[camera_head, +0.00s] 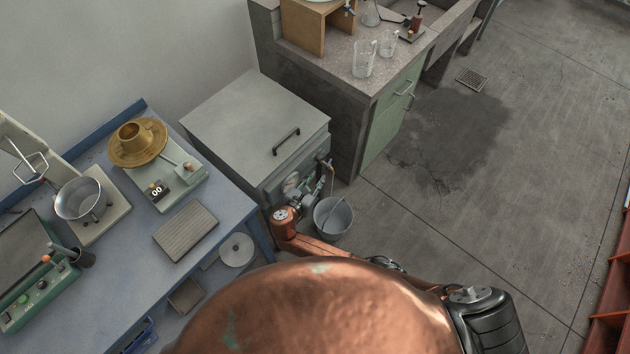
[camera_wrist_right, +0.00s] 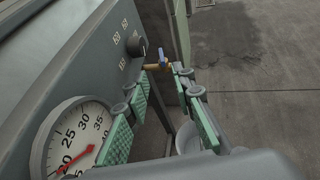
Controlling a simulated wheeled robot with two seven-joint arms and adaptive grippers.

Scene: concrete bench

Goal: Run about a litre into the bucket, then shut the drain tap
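The bucket (camera_head: 345,228) stands on the floor against the front of the grey lidded tank (camera_head: 228,108). Its pale rim shows partly in the right wrist view (camera_wrist_right: 187,138), behind a finger. I cannot tell how much water is in it. The drain tap (camera_wrist_right: 156,66), brass with a blue handle (camera_wrist_right: 162,57), sticks out of the tank's front; it shows small in the head view (camera_head: 331,166). My right gripper (camera_wrist_right: 160,75) is open, its green-padded fingers apart with nothing between them. Its tips are near the tap, with no clear contact. My left gripper is out of view.
A dial gauge (camera_wrist_right: 75,142) and a dark knob (camera_wrist_right: 136,46) are on the tank front, close to my right gripper. A sink bench with a green cabinet (camera_head: 388,128) stands beside the tank. A blue workbench (camera_head: 222,222) is at left.

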